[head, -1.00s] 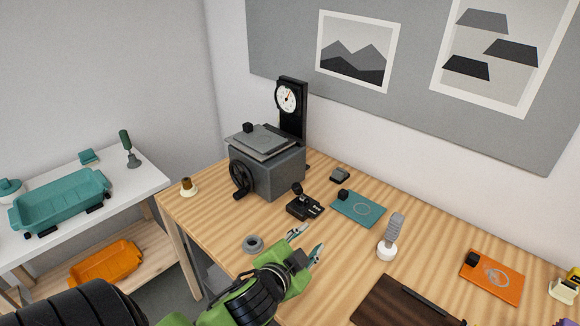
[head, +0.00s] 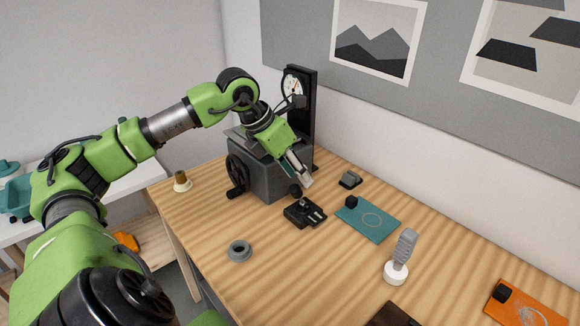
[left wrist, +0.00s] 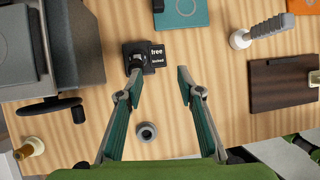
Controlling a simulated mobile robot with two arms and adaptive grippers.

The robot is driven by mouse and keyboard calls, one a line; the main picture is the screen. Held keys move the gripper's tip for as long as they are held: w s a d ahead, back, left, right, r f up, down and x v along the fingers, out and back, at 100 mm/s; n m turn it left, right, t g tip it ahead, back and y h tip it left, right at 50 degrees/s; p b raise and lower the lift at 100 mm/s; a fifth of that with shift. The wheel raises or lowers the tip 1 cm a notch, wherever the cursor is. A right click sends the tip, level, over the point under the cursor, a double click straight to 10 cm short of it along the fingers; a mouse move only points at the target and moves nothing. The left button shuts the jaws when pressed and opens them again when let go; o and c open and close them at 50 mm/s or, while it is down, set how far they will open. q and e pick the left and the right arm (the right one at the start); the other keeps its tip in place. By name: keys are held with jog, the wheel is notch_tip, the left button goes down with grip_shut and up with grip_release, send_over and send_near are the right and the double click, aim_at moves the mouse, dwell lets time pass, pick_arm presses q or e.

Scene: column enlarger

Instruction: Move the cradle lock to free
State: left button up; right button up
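The cradle lock is a small black box (head: 305,214) with a ball-topped lever, on the table in front of the grey enlarger body (head: 270,176). In the left wrist view the lock (left wrist: 156,68) carries the words "free" and "locked" on its right part. Its lever is dark on dark and partly behind a fingertip, so I cannot tell which word it stands at. My left gripper (head: 304,181) points down over the lock's back side. The left wrist view shows its fingers (left wrist: 158,77) apart, with nothing between them. My right gripper is not in view.
A handwheel (head: 236,176) sticks out from the enlarger's left side. A grey ring (head: 239,250) lies in front of the lock. A teal plate (head: 368,219) and a grey-handled brush-like tool (head: 401,258) are to the right. Bare table lies between them.

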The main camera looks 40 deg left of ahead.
aim_at(294, 187)
pick_arm(q)
jog(key=shift+y, duration=0.7)
jog(key=shift+w+a+f, duration=0.2)
jog(key=shift+a+f, duration=0.7)
jog(key=shift+f, duration=0.1)
jog(key=shift+w+a+f, duration=0.2)
jog(key=shift+a+f, duration=0.7)
jog(key=shift+f, duration=0.05)
jog(key=shift+b+x, duration=0.35)
jog(key=shift+x, duration=1.15)
jog(key=shift+f, duration=0.15)
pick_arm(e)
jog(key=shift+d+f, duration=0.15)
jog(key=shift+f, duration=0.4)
pick_arm(q)
jog(key=shift+w+f, duration=0.1)
jog(key=shift+f, duration=0.05)
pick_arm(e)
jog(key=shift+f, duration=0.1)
